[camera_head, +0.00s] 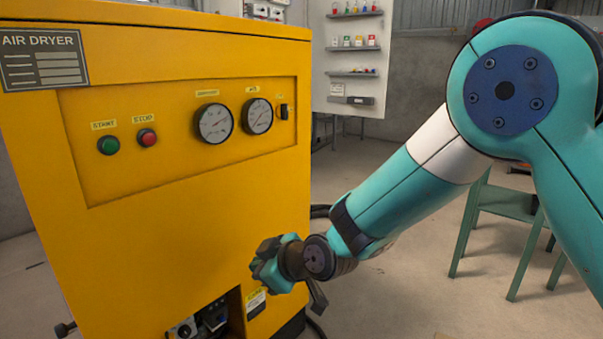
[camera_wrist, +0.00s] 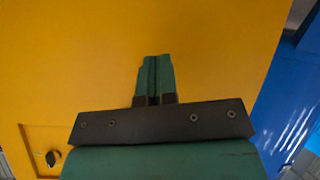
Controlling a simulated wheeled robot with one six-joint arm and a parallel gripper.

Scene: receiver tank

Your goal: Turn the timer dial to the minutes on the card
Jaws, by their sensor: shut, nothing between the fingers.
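In the head view, a small pale dial with a dark centre (camera_head: 183,331) shows in the low opening of the yellow air dryer, partly cut off by the picture's bottom edge. It may be the timer dial; its marks are too small to read. A small white and yellow card or label (camera_head: 256,302) is on the front right of the opening; its text is unreadable. My gripper (camera_head: 262,266) is in front of the dryer's lower right face, above the opening. In the wrist view, its fingers (camera_wrist: 155,76) are together and empty before the plain yellow surface.
The dryer's panel (camera_head: 180,170) carries a green button (camera_head: 108,145), a red button (camera_head: 147,138), two gauges (camera_head: 214,123) and a black switch (camera_head: 284,112). A green stool (camera_head: 505,205) stands at right. Dark hoses lie beside the dryer. The wrist view shows a small black knob (camera_wrist: 52,158) lower left.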

